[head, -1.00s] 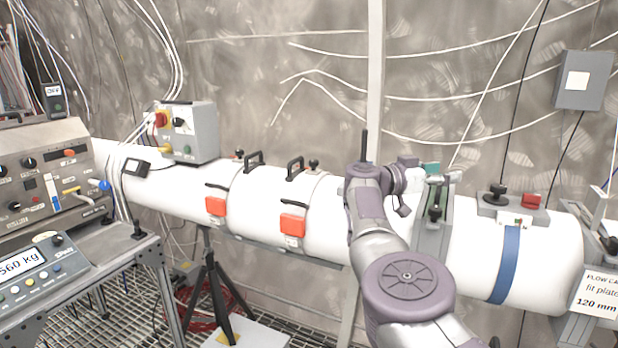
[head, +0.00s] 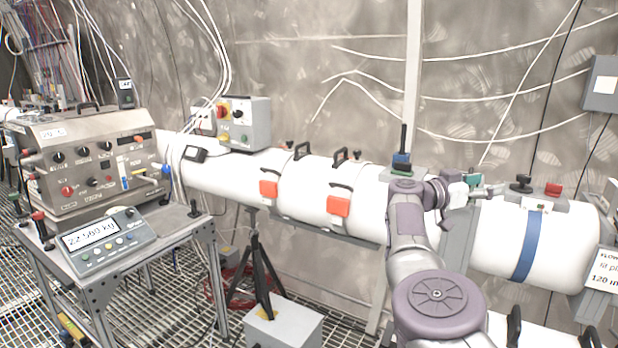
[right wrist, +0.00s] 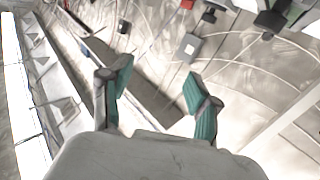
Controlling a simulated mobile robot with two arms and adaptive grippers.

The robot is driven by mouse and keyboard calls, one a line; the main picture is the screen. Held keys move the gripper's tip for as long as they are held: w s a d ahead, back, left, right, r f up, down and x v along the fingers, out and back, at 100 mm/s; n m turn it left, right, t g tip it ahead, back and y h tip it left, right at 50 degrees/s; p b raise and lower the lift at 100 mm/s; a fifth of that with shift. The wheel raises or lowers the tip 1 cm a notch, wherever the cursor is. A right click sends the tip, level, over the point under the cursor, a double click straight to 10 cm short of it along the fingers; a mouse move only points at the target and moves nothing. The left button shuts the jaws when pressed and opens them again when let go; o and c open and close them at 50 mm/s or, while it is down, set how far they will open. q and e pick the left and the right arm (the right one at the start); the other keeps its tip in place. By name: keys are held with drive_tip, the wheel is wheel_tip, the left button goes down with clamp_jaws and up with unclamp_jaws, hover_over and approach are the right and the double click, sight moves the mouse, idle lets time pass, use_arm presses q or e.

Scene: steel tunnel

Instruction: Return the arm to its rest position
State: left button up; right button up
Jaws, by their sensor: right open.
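My right arm (head: 408,235) reaches up from the bottom of the head view, in front of the white pipe (head: 300,195). My right gripper (head: 480,187) is at the arm's far end, pointing right, by the top of the pipe. It looks small and partly covered by my wrist there. In the right wrist view, its two teal-padded fingers (right wrist: 157,86) stand wide apart with nothing between them. My left gripper is not in view.
A control panel (head: 85,165) and a scale display (head: 100,240) stand on a metal cart at left. A grey switch box (head: 250,122) is by the pipe. Orange latches (head: 338,206), black handles and a blue band (head: 528,245) are on the pipe. A tripod (head: 262,275) stands below.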

drive_tip(key=s+d+f+n+t+y, duration=0.25)
drive_tip(key=d+f+n+t, duration=0.25)
drive_tip(key=d+f, duration=0.3)
drive_tip(key=s+d+f+n+t+y, duration=0.25)
drive_tip(key=d+f+n+t, duration=0.25)
drive_tip(key=f, duration=0.5)
drive_tip(key=s+a+f+n+g+y, duration=0.4)
drive_tip(key=s+a+f+n+y, duration=0.5)
drive_tip(key=s+a+f, duration=1)
drive_tip(key=s+a+f+m+g+y, duration=0.15)
drive_tip(key=s+a+g, duration=0.35)
drive_tip(key=s, duration=0.7)
drive_tip(key=s+a+f+m+g+y, duration=0.1)
drive_tip(key=s+a+f+g+y, duration=0.15)
drive_tip(key=s+a, duration=0.75)
wheel_tip(320, 180, down, 25)
drive_tip(key=s+d+g, duration=0.1)
drive_tip(key=s+d, duration=0.2)
drive_tip(key=s+d+f+g, duration=0.1)
drive_tip(key=s+d+f, duration=0.1)
drive_tip(key=s+f, duration=1.5)
drive_tip(key=shift+d+f+n, duration=0.3)
drive_tip(key=shift+d+n, duration=0.05)
drive_tip(key=shift+n, duration=0.1)
